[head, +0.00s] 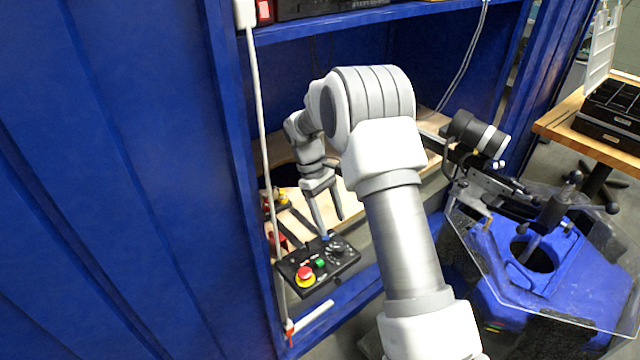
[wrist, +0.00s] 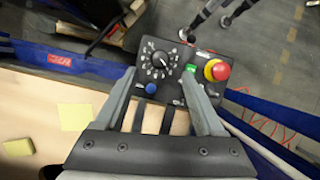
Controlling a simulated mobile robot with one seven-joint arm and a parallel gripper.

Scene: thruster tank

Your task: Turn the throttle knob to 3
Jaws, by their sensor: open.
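The throttle knob (wrist: 160,59) is a round black knob ringed by white marks on a black control box (head: 346,262). It also shows in the head view (head: 337,247). The numbers and the pointer's exact setting are too small to read. My gripper (wrist: 158,74) is open, with its two fingers spread to the left and right of the knob in the wrist view. In the head view my gripper (head: 331,226) points down just above the box. I cannot tell whether the fingers touch it. Nothing is between the fingers' grip.
The box also carries a blue button (wrist: 152,88), a green button (wrist: 190,68) and a red stop button (wrist: 217,70) with a yellow ring. A blue cabinet wall (head: 120,150) stands at left. A blue machine (head: 530,275) stands at right.

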